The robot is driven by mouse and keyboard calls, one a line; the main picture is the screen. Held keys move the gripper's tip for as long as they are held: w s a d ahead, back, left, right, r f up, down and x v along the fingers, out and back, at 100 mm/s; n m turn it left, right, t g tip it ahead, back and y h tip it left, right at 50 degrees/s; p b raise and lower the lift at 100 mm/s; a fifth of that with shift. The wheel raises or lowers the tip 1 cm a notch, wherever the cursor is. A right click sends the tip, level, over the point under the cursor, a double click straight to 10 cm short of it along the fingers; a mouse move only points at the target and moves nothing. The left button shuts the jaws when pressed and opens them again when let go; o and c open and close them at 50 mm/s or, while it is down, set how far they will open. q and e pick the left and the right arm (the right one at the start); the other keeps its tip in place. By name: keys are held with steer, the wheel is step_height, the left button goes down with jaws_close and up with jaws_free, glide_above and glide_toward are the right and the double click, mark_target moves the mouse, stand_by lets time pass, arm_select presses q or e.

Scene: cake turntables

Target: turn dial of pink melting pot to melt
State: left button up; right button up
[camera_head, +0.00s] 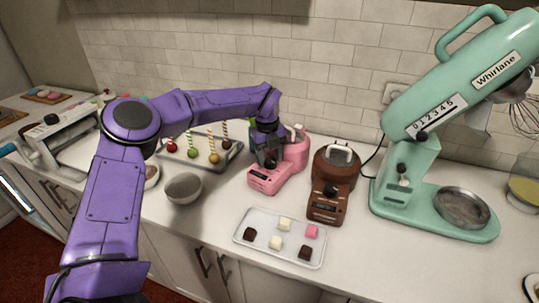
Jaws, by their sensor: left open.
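The pink melting pot (296,152) stands on the counter near the middle of the view, with a sloped control panel (262,178) at its front. My left arm reaches in from the left, and my left gripper (268,162) points down over the pot's front, just above the panel. It is open. The gripper covers the pot's left side and the dial, so I cannot see the dial's setting or whether the fingers touch it. My right gripper is not in view.
A brown melting pot (333,168) stands just right of the pink one. A tray of sweets (264,252) lies in front. A grey bowl (183,188) and a cake-pop tray (232,157) are left. A mint mixer (412,170) stands right.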

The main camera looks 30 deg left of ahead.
arm_select(q)
steer(key=shift+s+d, duration=0.1)
steer(key=shift+d, duration=0.05)
steer(key=shift+f, duration=0.1)
steer(key=c, duration=0.8)
steer(key=shift+m, duration=0.4)
steer(key=m+p, duration=0.1)
steer(key=m, duration=0.2)
steer(key=shift+m, duration=0.4)
steer(key=m+p, duration=0.1)
steer(key=m, duration=0.4)
steer(key=shift+m+p, duration=0.3)
steer(key=m+p, duration=0.1)
steer(key=m, duration=0.3)
steer(key=shift+g, duration=0.4)
steer(key=m, duration=0.2)
steer(key=m+p, duration=0.1)
steer(key=m, duration=0.2)
steer(key=shift+w+m+p, duration=0.2)
steer(key=shift+m+p, duration=0.1)
